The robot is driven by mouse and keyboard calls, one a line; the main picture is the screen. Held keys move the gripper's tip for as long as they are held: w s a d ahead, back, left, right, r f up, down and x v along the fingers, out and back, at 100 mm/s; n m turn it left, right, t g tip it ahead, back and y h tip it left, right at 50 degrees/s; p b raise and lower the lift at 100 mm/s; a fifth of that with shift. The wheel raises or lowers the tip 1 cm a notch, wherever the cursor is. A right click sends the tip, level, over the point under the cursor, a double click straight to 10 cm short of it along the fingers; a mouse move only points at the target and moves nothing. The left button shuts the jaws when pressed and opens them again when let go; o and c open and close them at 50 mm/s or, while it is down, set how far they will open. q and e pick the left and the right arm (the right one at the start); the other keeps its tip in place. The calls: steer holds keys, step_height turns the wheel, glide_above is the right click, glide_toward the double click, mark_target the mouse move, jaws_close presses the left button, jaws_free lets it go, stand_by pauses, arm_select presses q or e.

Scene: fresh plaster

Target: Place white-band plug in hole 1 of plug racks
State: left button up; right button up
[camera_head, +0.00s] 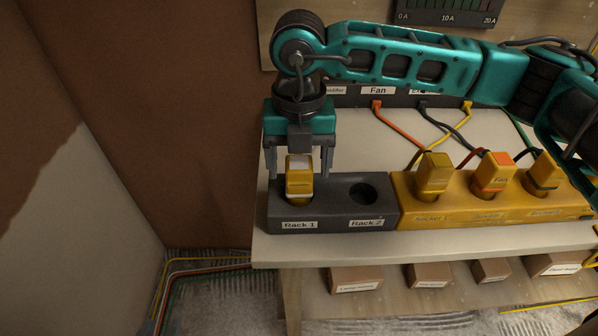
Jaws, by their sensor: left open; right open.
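The white-band plug (299,184), yellow with a pale band, stands upright in the left hole of the dark plug rack (334,212), the hole labelled Rack 1. The Rack 2 hole (363,193) beside it is empty. My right gripper (299,172) is open directly above the rack. Its fingers are on either side of the plug's top, with visible gaps, and do not appear to touch it. The plug's lower end is hidden in the rack. My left gripper is not in view.
A yellow socket block (474,215) adjoins the rack on the right and holds three yellow plugs, one with an orange band (492,182). Coloured cables (397,124) run behind it. Several cardboard boxes (356,279) sit below the bench top (320,247). A brown wall is at left.

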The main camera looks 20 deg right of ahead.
step_height(320, 180, up, 9)
steer(key=shift+f, duration=0.1)
steer(key=shift+f, duration=0.1)
stand_by(0.5)
